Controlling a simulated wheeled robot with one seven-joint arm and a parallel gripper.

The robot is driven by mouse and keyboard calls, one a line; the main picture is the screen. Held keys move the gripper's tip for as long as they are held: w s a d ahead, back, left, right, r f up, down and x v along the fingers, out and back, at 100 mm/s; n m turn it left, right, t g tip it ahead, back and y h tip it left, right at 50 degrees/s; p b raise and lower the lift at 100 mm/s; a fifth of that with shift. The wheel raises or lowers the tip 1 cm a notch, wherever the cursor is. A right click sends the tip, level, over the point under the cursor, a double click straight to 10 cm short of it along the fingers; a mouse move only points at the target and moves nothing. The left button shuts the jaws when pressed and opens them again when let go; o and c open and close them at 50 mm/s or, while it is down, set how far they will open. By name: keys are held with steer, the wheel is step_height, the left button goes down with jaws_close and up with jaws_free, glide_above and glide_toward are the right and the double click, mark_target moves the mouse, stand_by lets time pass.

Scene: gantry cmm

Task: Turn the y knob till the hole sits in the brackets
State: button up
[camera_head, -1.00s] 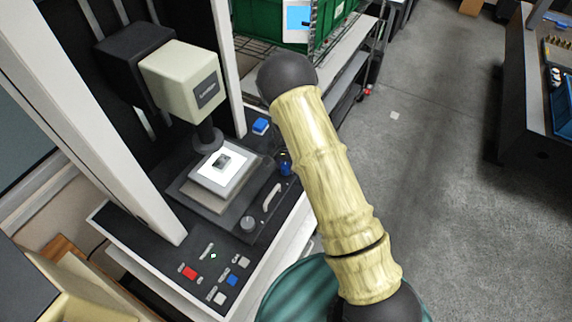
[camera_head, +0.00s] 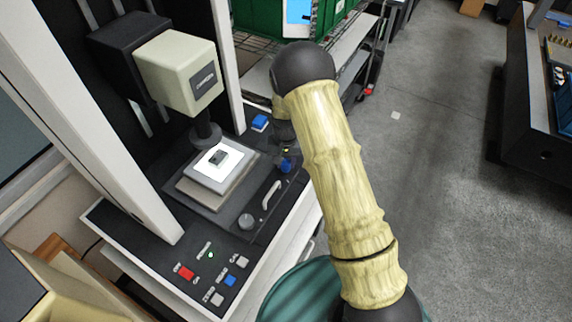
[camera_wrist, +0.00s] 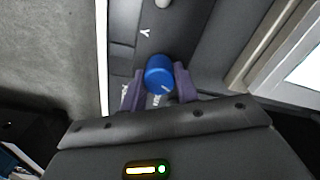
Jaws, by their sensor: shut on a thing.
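The blue y knob (camera_head: 285,166) is on the right edge of the measuring machine's dark base. In the wrist view the knob (camera_wrist: 159,74) has a pale pointer line and sits between two purple fingers, with a white Y printed nearby. My gripper (camera_wrist: 160,82) is shut on it; in the head view it is partly hidden by my arm. A small dark part (camera_head: 217,157) lies on the bright stage plate (camera_head: 205,172) under the probe head (camera_head: 180,73); its hole is too small to make out. A light-blue screen (camera_head: 298,12) at the top is cut off, and no brackets are readable.
A silver knob (camera_head: 246,221) and a pale curved handle (camera_head: 271,194) are on the base. Red, blue and grey buttons line the front, including a red one (camera_head: 184,272). A green crate (camera_head: 262,25) stands on a shelf behind.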

mark_target(286, 161)
steer(key=shift+n+b, duration=0.7)
steer(key=shift+n, duration=0.8)
steer(key=o, duration=1)
steer(key=shift+c, duration=0.2)
step_height(286, 161, up, 18)
steer(key=b, duration=0.4)
steer(key=shift+f, duration=0.25)
